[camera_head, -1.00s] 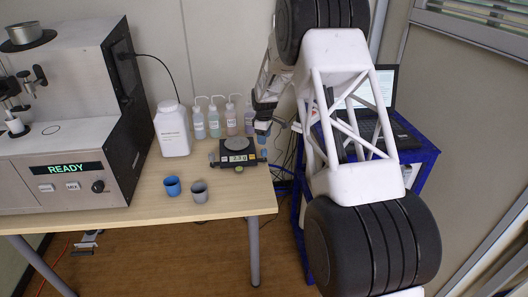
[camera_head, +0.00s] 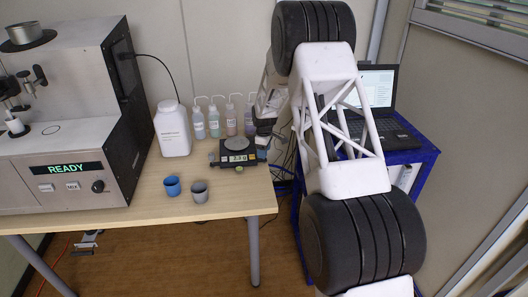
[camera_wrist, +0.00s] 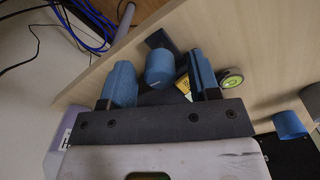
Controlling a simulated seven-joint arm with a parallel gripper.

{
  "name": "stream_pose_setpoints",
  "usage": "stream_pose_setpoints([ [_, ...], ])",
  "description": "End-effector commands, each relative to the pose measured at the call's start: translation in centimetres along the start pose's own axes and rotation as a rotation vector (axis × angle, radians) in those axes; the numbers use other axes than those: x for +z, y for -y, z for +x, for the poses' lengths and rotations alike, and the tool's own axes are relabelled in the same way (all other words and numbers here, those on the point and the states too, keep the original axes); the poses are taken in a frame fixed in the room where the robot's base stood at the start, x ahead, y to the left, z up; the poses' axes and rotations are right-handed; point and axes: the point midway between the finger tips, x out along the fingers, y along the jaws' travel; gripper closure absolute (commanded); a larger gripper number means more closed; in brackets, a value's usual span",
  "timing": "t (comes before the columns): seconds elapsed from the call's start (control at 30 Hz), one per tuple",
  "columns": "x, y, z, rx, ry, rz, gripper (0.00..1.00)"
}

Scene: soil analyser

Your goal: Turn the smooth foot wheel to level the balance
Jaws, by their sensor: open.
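The balance (camera_head: 228,162) is a dark unit with a round grey pan (camera_head: 238,144) and a lit display, near the table's right edge in the head view. In the wrist view, a smooth blue cylindrical wheel (camera_wrist: 160,68) lies between the two blue fingers of my gripper (camera_wrist: 161,78). The fingers are open, with a visible gap on each side of the wheel. A round green bubble level (camera_wrist: 230,80) shows to the right of the fingers; it also shows at the balance's front in the head view (camera_head: 239,169). Most of the balance is hidden behind my gripper in the wrist view.
Several wash bottles (camera_head: 214,122) and a white jug (camera_head: 172,130) stand behind and left of the balance. A blue cup (camera_head: 172,186) and a grey cup (camera_head: 199,193) stand in front. The analyser (camera_head: 75,150) fills the left. A laptop (camera_head: 378,85) sits on a blue cart at right.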

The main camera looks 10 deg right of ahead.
Motion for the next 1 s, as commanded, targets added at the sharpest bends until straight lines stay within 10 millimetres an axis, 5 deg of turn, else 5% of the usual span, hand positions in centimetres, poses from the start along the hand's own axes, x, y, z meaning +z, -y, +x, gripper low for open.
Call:
stream_pose_setpoints([
  [0.37,0.00,0.01,0.38,0.000,0.000,0.000,0.44],
  [0.7,0.00,0.00,0.36,0.000,0.000,0.000,0.93],
  [1.0,-0.01,-0.01,0.31,0.001,0.000,0.027,0.93],
])
